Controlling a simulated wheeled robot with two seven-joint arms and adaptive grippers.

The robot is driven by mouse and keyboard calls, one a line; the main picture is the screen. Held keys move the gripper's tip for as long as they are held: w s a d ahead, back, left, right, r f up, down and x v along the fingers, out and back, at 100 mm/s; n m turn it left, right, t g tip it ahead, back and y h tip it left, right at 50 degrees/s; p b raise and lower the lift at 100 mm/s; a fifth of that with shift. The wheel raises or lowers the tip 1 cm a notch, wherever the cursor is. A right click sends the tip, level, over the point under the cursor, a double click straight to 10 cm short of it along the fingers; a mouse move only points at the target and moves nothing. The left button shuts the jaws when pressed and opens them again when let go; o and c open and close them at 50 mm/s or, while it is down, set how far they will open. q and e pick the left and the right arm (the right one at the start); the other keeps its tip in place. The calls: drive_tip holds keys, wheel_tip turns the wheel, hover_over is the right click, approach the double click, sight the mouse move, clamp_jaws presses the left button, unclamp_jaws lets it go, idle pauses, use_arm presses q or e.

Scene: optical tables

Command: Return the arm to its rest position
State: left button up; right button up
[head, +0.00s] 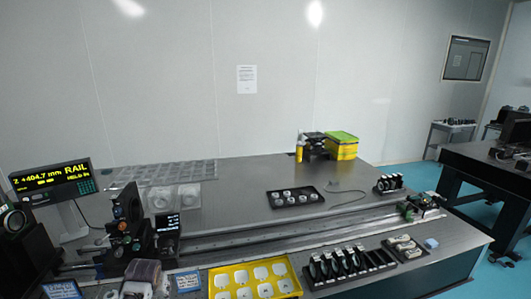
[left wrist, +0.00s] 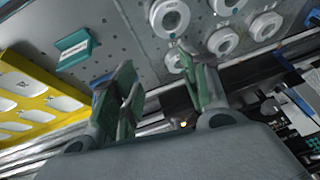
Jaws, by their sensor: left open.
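My left gripper (left wrist: 160,90) shows in the left wrist view. Its two green-lined fingers stand apart, and I see nothing held between them. The fingers are above a grey perforated table top (left wrist: 125,45), with dark rail-like parts below and behind them. In the head view I cannot clearly tell my left gripper from the crowded equipment at the lower left. My right gripper is in neither view.
A yellow tray (head: 219,293) with white pieces lies at the front; it shows in the left wrist view (left wrist: 40,92). A long rail (head: 270,236) crosses the table. A display (head: 52,178) and dark optics (head: 128,215) stand at left. A black tray (head: 273,206) lies mid-table.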

use_arm(q)
drive_tip(key=s+d+m+h, duration=0.1)
drive_tip(key=s+d, duration=0.4)
drive_tip(key=s, duration=0.4)
drive_tip(key=s+d+r+m+g+h, duration=0.1)
drive_tip(key=s+d+m, duration=0.1)
drive_tip(key=s+d, duration=0.5)
drive_tip(key=s+d+m+h, duration=0.1)
drive_tip(key=s+d, duration=0.2)
drive_tip(key=s, duration=0.7)
drive_tip(key=s+f+g, duration=0.2)
drive_tip(key=s+f, duration=0.1)
drive_tip(key=f, duration=3)
drive_tip(key=s+a+f, duration=0.2)
drive_tip(key=s+f, duration=0.7)
drive_tip(key=s, duration=0.2)
drive_tip(key=s+a+f, duration=0.2)
drive_tip(key=s+f, duration=0.8)
drive_tip(key=s, duration=0.1)
drive_tip(key=shift+f+m+g, duration=0.25)
drive_tip(key=shift+m+g, duration=0.05)
drive_tip(key=shift+g, duration=0.1)
drive_tip(key=shift+s+a, duration=0.1)
